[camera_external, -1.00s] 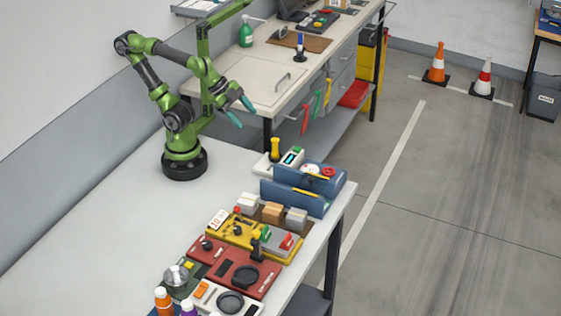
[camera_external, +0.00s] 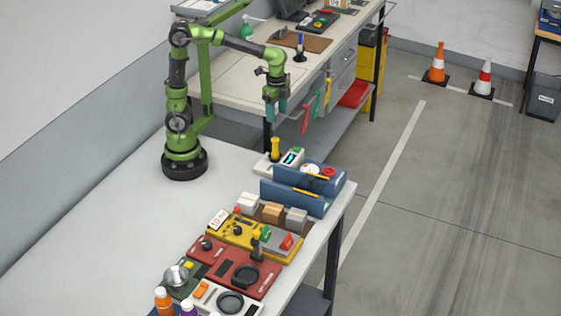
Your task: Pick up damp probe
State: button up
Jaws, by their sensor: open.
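What looks like the damp probe is a small yellow upright handle (camera_external: 275,147). It stands at the left side of a white device (camera_external: 291,158) with a teal screen, near the far right corner of the white table. My gripper (camera_external: 275,117) has teal fingers that point down. It is open and empty, and appears above the yellow handle with a gap between them. The handle's lower end is hard to make out at this size.
Two blue boxes (camera_external: 291,197) stand just in front of the device. Nearer are small cartons (camera_external: 272,213), a yellow panel (camera_external: 232,231) and a red panel (camera_external: 247,275). A workbench (camera_external: 248,76) stands behind. The white table's left side is clear.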

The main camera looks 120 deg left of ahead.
send_over(275, 152)
jog(key=a, duration=0.1)
jog(key=f, duration=1)
jog(key=shift+s+a+f, duration=0.1)
jog(key=shift+a+f, duration=0.1)
jog(key=shift+s+d+f, duration=0.1)
jog(key=shift+f, duration=1.25)
jog(key=shift+d+f, duration=0.1)
jog(key=shift+f, duration=1.25)
jog(key=shift+c, duration=0.3)
